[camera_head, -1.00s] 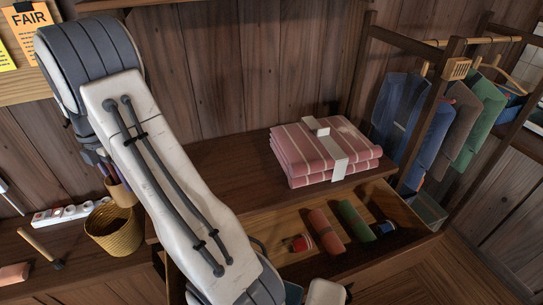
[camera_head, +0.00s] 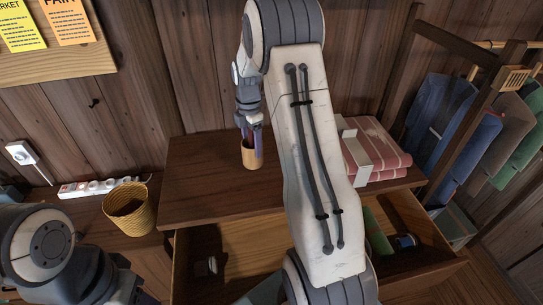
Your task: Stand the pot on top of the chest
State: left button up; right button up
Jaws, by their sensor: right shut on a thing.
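The pot (camera_head: 250,156) is a small tan cup with purple-blue sticks in it. It is upright over the back left part of the chest's top (camera_head: 205,190); I cannot tell if its base touches the wood. My right gripper (camera_head: 249,132) points down and is shut on the pot at its upper part. My right arm crosses the middle of the view and hides part of the chest. My left arm is at the lower left, and its gripper's fingers do not show.
The chest's drawer (camera_head: 225,268) is pulled out, with a green roll (camera_head: 379,236) and a small can (camera_head: 406,241) inside. Folded pink cloth (camera_head: 385,145) lies on the chest's right. A wicker basket (camera_head: 128,212) and power strip (camera_head: 90,187) are at left. A clothes rack stands right.

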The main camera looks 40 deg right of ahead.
aim_at(253, 159)
notch_tip(253, 159, down, 5)
jog(key=shift+f+p, duration=0.2)
jog(key=shift+p, duration=0.35)
jog(key=shift+f, duration=0.45)
jog(key=shift+f, duration=0.1)
